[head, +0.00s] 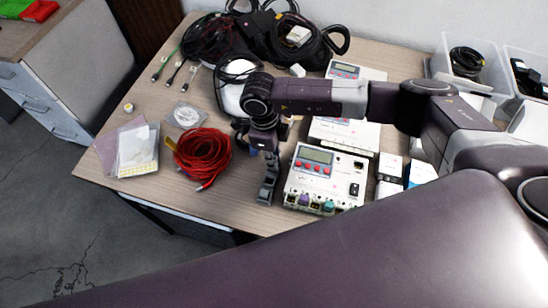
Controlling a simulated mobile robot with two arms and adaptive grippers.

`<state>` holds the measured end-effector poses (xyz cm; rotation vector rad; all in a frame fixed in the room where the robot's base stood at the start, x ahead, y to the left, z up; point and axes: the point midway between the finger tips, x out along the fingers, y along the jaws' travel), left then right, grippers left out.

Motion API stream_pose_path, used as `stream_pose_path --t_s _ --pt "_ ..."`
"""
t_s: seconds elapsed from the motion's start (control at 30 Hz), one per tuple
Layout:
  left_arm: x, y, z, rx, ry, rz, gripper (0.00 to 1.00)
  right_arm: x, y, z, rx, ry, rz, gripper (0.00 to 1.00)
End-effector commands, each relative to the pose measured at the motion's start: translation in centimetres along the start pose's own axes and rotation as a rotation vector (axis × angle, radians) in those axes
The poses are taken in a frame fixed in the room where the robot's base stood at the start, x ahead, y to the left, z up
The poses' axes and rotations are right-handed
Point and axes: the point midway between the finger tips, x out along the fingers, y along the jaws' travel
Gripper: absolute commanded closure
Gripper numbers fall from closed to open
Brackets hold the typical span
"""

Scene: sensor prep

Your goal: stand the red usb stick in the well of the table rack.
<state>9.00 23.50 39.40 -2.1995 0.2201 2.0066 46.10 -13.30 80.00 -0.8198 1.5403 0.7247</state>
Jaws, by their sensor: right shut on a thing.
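My right gripper (268,187) points down over the front part of the wooden table, between the red cable coil and a white device with a display. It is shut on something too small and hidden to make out. I cannot pick out the red usb stick in this view. I cannot clearly make out the table rack or its well either. My left gripper is not in view.
A red cable coil (203,152) lies left of my right gripper, and a white device (323,178) stands close on its right. Bagged cards (138,150) lie at the left edge. Black cables (285,38) fill the back. Bins (468,66) stand at the right.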

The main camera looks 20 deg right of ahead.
Motion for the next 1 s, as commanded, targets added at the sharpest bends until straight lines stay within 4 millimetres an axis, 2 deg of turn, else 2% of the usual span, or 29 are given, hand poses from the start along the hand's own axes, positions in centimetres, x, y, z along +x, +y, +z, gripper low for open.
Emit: stream_pose_path --t_s 0.83,0.87,1.0 --pt "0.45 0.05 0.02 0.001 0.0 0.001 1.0 0.25 -0.01 0.02 0.0 0.0 0.0 1.0" --pt "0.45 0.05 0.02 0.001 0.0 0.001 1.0 0.25 -0.01 0.02 0.0 0.0 0.0 0.87" --pt "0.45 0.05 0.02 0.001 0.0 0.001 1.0 0.25 -0.01 0.02 0.0 0.0 0.0 0.71"
